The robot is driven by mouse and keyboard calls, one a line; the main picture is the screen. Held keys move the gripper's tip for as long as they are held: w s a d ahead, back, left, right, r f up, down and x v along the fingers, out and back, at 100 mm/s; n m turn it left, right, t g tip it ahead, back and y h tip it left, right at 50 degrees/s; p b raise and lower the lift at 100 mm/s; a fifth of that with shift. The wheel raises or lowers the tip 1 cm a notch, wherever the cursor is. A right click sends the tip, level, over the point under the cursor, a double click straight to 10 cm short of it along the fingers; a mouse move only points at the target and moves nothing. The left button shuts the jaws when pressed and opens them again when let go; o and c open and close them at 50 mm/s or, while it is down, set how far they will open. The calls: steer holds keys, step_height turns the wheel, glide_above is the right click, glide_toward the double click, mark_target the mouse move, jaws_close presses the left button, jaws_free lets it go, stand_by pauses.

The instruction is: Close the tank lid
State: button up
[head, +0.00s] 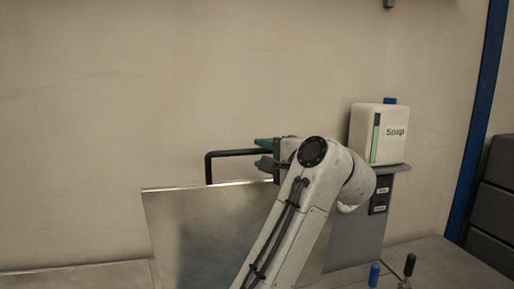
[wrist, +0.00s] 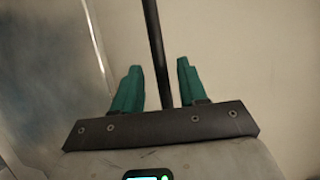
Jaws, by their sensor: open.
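The tank lid (head: 205,225) is a flat grey metal panel that stands raised, its face toward the head camera. A black bar handle (head: 232,153) sticks up along its top edge. My gripper (head: 264,152) is at the right part of this handle, with its green fingers pointing left. In the wrist view, the handle bar (wrist: 156,50) runs between the two green fingertips of my gripper (wrist: 160,82), with gaps on both sides. The gripper is open. My arm hides the right part of the lid and the handle's right end.
A white soap dispenser (head: 392,134) stands on a grey post (head: 355,237) just right of my arm. A blue knob (head: 374,274) and a black-handled lever (head: 409,265) are at the lower right. A plain wall is behind; the space left of the lid is clear.

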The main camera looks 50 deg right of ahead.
mark_target(259, 153)
steer(key=shift+p+x, duration=0.3)
steer(key=shift+x, duration=1.35)
jaws_close()
